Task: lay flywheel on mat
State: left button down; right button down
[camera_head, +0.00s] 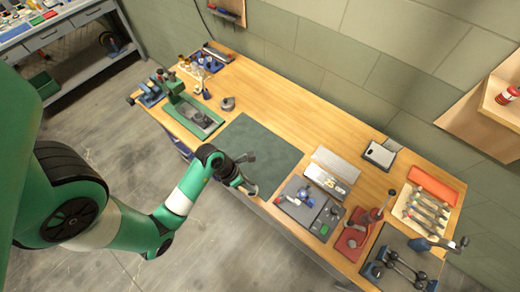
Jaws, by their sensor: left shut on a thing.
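The mat (262,138) is a flat dark green rectangle on the middle of the wooden bench, and its visible surface is bare. My left gripper (247,173) is at the mat's front edge, with my arm reaching in from the left. It is shut on a small grey thing (246,157), which seems to be the flywheel. Its shape is mostly hidden by the gripper and too small to make out. I cannot tell whether it touches the mat. My right gripper is not in view.
A green press (194,112) and a small dark round piece (228,104) are left of the mat. A grey control box (308,208), a red lever press (357,235) and an orange case (432,186) are to the right. The bench behind the mat is clear.

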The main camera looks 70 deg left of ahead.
pick_arm(q)
jog(key=shift+s+a+r, duration=0.1)
jog(key=shift+a, duration=0.25)
jog(key=w+a+f+b, duration=0.1)
jog(key=w+a+f, duration=0.1)
jog(key=a+f, duration=0.1)
jog(key=w+a+f+b, duration=0.2)
jog(key=w+a+f, duration=0.1)
jog(key=w+a+f+b, duration=0.2)
jog(key=w+a+f, duration=0.1)
jog(key=a, duration=0.1)
jog(key=shift+w, duration=0.2)
jog(key=shift+w+a+f, duration=0.2)
jog(key=shift+f, duration=0.1)
notch_tip(320, 180, down, 3)
jog(key=shift+w+a+f+b, duration=0.1)
jog(key=shift+w+a+b, duration=0.05)
jog(key=shift+b, duration=0.7)
jog(key=shift+f, duration=0.2)
jog(key=shift+r, duration=0.1)
